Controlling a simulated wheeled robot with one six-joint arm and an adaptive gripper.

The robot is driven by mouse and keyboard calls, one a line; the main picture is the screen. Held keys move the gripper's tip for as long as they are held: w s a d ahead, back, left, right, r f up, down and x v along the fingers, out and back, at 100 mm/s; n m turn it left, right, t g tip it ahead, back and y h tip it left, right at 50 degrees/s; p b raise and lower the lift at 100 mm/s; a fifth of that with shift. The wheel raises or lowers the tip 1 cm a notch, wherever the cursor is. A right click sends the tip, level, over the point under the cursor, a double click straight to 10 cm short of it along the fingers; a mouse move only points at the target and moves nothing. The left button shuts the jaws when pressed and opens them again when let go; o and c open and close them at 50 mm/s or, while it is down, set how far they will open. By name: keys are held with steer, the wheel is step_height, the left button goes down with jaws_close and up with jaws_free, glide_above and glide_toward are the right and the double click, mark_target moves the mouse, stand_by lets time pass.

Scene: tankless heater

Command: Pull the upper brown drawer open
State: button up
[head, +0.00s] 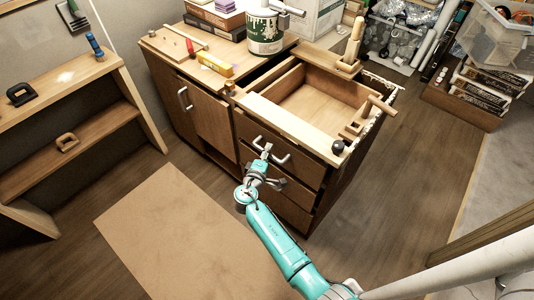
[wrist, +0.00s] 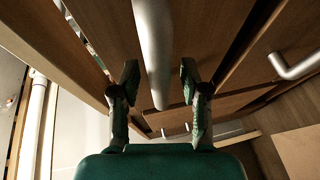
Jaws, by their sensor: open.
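The upper brown drawer (head: 303,160) is the top front of the wooden cabinet, under its pale top edge, and looks flush with the drawer fronts below. Its metal bar handle (head: 284,160) is partly hidden by my gripper (head: 265,151) in the head view. In the wrist view, a grey bar handle (wrist: 153,50) runs between the two fingertips of my gripper (wrist: 158,80). The fingers are open, with a gap visible on each side of the bar. A second handle (wrist: 294,66) shows to the right in the wrist view.
Lower drawers (head: 292,208) sit beneath. An open wooden compartment (head: 305,100) tops the cabinet, with wooden tools on its rim. A paint can (head: 266,33) stands on the cabinet behind. A shelf (head: 78,90) stands left. A tan mat (head: 165,235) lies on open floor in front.

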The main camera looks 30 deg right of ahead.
jaws_close()
steer(key=s+a, duration=0.4)
steer(key=a, duration=0.8)
steer(key=s+a, duration=0.4)
steer(key=a, duration=0.8)
steer(key=shift+a, duration=0.4)
jaws_free()
